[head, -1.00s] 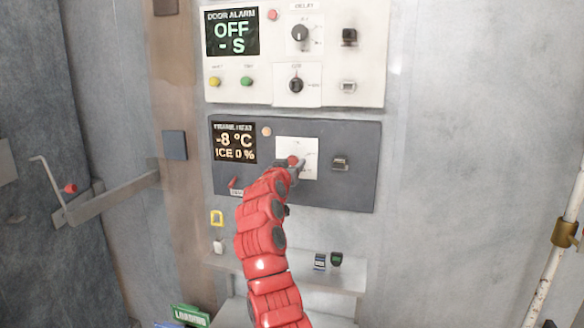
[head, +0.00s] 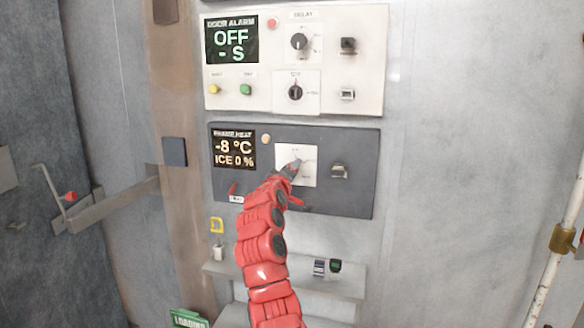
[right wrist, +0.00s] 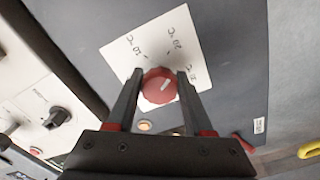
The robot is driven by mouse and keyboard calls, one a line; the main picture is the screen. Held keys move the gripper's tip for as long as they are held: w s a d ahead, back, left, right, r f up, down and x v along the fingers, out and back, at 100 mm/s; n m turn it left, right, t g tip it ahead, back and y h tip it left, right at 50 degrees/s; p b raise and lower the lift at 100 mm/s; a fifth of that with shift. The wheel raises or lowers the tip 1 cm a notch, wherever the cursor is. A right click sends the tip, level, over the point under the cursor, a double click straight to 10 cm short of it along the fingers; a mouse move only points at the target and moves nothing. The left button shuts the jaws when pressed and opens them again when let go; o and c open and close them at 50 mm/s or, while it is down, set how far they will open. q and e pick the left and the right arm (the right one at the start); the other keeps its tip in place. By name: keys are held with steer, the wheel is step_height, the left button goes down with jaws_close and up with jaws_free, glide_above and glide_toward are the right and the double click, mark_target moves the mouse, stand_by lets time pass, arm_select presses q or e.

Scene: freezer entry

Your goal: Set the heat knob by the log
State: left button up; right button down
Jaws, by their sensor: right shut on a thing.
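The red heat knob (right wrist: 160,86), with a short white pointer line, sits on a white plate (right wrist: 120,55) printed with °C marks. In the head view this plate (head: 309,170) is on the dark frame heat panel (head: 358,195), whose display (head: 234,149) reads -8 °C and ICE 0 %. My right gripper (right wrist: 160,82) has its two black fingers shut on the knob, one on each side. In the head view my right gripper (head: 290,170) covers most of the knob. I cannot make out a log in either view. My left gripper is not in view.
Above is the white door alarm panel (head: 370,95), showing OFF. A dark switch (head: 339,172) is right of the knob plate. A shelf (head: 345,288) below carries small items (head: 325,268). A metal bracket (head: 115,200) juts at left; a pipe (head: 553,265) stands at right.

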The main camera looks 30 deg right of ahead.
steer(key=shift+r+n+p, duration=0.15)
steer(key=shift+n+p, duration=0.2)
steer(key=shift+n, duration=0.15)
steer(key=n+p, duration=1.2)
steer(key=p, duration=0.3)
steer(key=shift+r+p, duration=0.2)
steer(key=shift+p, duration=0.1)
steer(key=shift+f+n+p, duration=0.25)
steer(key=shift+n+p, duration=0.85)
steer(key=shift+n, duration=0.1)
steer(key=shift+c, duration=1.4)
jaws_free()
steer(key=shift+s+a, duration=0.1)
steer(key=b+v, duration=0.6)
steer(key=v, duration=1.1)
